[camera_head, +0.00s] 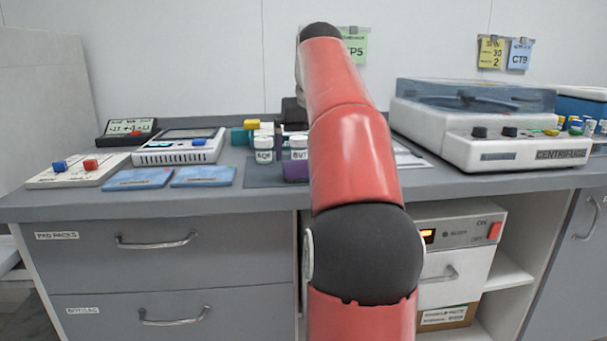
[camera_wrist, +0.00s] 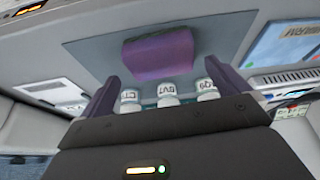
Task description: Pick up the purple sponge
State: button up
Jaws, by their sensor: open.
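The purple sponge (camera_wrist: 160,55) lies on a dark grey mat (camera_wrist: 97,52) in the upper middle of the wrist view. In the head view the sponge (camera_head: 296,171) shows only in part at the left of my arm, which hides the rest. My gripper (camera_wrist: 162,70) is open and empty, with one finger at each side of the picture's middle. The sponge appears beyond the fingertips, between their lines and apart from them. My gripper is hidden behind my arm in the head view.
White labelled bottles (camera_wrist: 167,93) stand close to the sponge; two bottles (camera_head: 264,150) also show in the head view. Blue packs (camera_head: 203,176) and a white device (camera_head: 178,148) lie to the left. A centrifuge (camera_head: 490,130) stands to the right on the grey counter (camera_head: 120,202).

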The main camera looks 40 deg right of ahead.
aim_at(306, 163)
jog(key=x, duration=0.3)
jog(key=shift+w+d+f+b, duration=0.1)
jog(key=shift+w+f+b, duration=0.1)
jog(key=shift+b, duration=0.15)
jog(key=c, duration=0.9)
jog(key=shift+o, duration=0.2)
jog(key=shift+r, duration=0.2)
